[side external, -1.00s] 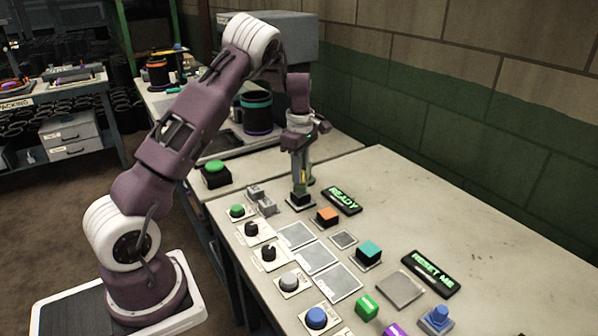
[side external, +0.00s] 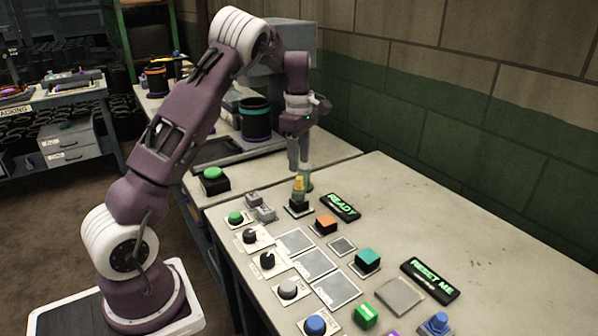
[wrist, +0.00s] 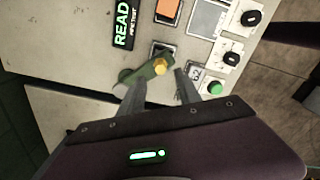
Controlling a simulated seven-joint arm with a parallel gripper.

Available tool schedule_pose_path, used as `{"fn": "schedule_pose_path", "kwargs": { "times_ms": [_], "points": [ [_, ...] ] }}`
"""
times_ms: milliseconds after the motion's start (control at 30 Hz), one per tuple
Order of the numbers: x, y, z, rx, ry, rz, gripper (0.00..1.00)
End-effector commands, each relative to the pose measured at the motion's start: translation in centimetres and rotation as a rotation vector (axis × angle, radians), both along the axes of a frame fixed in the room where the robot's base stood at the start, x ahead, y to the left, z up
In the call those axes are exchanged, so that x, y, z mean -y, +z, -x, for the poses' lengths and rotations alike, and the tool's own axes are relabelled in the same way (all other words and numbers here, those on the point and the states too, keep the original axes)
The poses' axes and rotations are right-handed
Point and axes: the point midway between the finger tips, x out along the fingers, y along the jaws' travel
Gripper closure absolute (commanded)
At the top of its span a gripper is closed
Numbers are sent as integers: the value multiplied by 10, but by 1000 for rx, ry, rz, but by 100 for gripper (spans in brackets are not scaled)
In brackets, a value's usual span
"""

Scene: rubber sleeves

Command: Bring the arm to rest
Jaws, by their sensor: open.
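My gripper (side external: 300,167) is open and empty, pointing down above the far left part of the panel table. It also shows in the wrist view (wrist: 157,77), with its two fingers apart. Below it stands a yellow-topped control (side external: 299,184) on a black square base. In the wrist view its yellow knob (wrist: 160,67) and a green part beside it appear between the fingertips. The fingers look clear of the yellow top in the side view, though exact clearance is hard to tell.
The table's right side is clear.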

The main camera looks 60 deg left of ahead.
Motion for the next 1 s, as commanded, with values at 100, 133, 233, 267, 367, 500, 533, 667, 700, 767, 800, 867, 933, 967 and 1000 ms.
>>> {"fn": "schedule_pose_path", "kwargs": {
  "times_ms": [100, 133, 233, 267, 367, 500, 533, 667, 700, 767, 800, 867, 933, 967, 1000],
  "points": [
    [0, 6, 0, 0, 0, -1, 60],
    [0, 6, 0, 0, 0, -1, 60],
    [0, 6, 0, -1, 0, 0, 60],
    [0, 6, 0, 0, 0, -1, 60],
    [3, 10, 1, 7, -15, 3, 60],
    [52, 65, 20, 100, -255, 30, 60],
    [70, 81, 30, 130, -348, 33, 60],
    [149, 137, 92, 254, -820, -9, 60],
    [171, 148, 116, 286, -974, -41, 60],
    [199, 157, 153, 323, -1205, -108, 60],
    [215, 158, 178, 338, -1351, -160, 60],
    [232, 155, 212, 349, -1550, -247, 60],
    [243, 147, 243, 345, -1738, -345, 60],
    [246, 143, 253, 338, -1802, -382, 60],
    [249, 138, 264, 329, -1872, -425, 60]
  ]
}}
